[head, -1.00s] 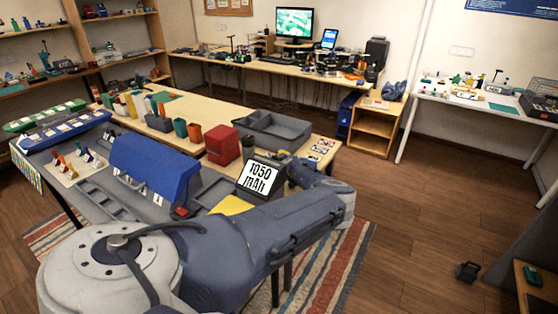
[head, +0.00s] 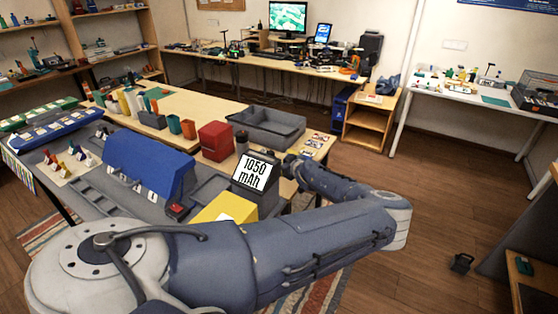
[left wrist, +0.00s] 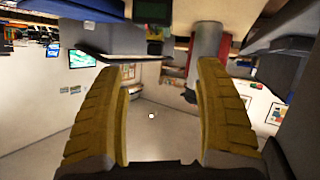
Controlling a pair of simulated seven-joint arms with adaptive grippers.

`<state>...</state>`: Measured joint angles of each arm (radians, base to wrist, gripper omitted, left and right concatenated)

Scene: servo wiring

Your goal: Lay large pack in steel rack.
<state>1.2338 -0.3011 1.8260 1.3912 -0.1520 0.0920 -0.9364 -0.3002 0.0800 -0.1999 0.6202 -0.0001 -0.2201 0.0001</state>
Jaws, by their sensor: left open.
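My left gripper (left wrist: 157,72) is open, with its two yellow ridged fingers apart and nothing between them. In the head view my left arm reaches right and folds back, and its dark wrist end (head: 290,167) is just right of a dark box with a white "1050 mAh" face (head: 254,174). The fingertips are hard to make out there. A yellow block (head: 226,208) sits in front of that box, partly hidden by my arm. I cannot tell which object is the large pack or the steel rack. My right gripper is not in view.
A grey open tray (head: 266,136), a red box (head: 216,140) and several coloured cups stand behind on the wooden table. A blue curved cover (head: 150,165) and a grey slotted tray are at left.

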